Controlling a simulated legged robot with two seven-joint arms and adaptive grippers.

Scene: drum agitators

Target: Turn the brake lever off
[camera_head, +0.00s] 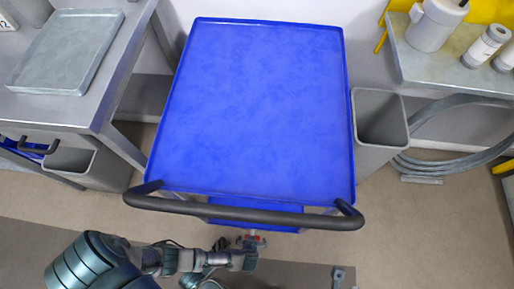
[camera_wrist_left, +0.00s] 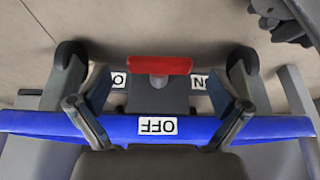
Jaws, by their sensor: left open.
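The brake lever has a red handle (camera_wrist_left: 160,65) on a dark base, at the front edge of the blue cart (camera_head: 260,100). A white OFF label (camera_wrist_left: 157,126) sits on the blue strip, upside down in the wrist view. Two more labels flank the lever and are partly hidden; the right one (camera_wrist_left: 200,81) appears to read ON. My left gripper (camera_wrist_left: 158,106) is open, with one finger on each side of the lever and visible gaps to the red handle. In the head view, the lever's red part (camera_head: 257,241) shows small below the cart's handle bar, beside my left gripper (camera_head: 236,256).
The cart's dark handle bar (camera_head: 245,213) spans above my left gripper. The cart top is empty. A metal table (camera_head: 115,75) with a tray (camera_head: 65,55) stands left. A grey bin (camera_head: 380,120) and a shelf (camera_head: 425,70) stand right. The floor (camera_head: 420,235) at lower right is mostly clear.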

